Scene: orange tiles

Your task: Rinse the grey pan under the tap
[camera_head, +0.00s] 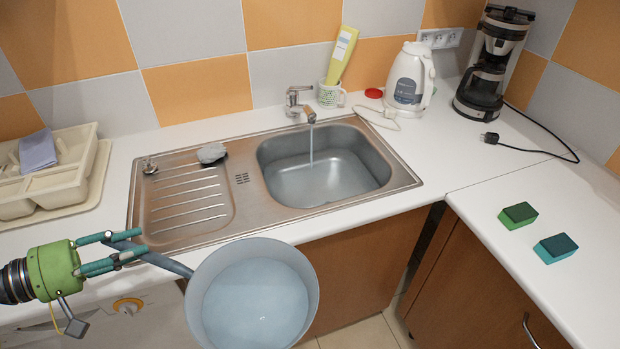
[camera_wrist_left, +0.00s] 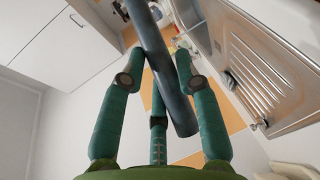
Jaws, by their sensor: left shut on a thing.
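The grey pan (camera_head: 255,296) is in the head view at the bottom middle, in front of the sink's front edge, apart from the basin. Its inside looks pale blue; whether it holds water I cannot tell. My left gripper (camera_head: 137,252) is shut on the pan's handle (camera_head: 166,263). In the left wrist view the handle (camera_wrist_left: 162,60) runs between the green fingers (camera_wrist_left: 160,75). The tap (camera_head: 300,103) stands behind the sink basin (camera_head: 400,178), and a thin stream of water (camera_head: 311,147) runs from it into the basin. My right gripper is not in view.
A ribbed drainboard (camera_head: 188,208) with a grey lump (camera_head: 211,153) lies left of the basin. A cream dish rack (camera_head: 85,172) stands far left. A mug (camera_head: 331,95), a kettle (camera_head: 408,80) and a coffee maker (camera_head: 487,70) stand behind. Two sponges (camera_head: 517,215) lie on the right counter.

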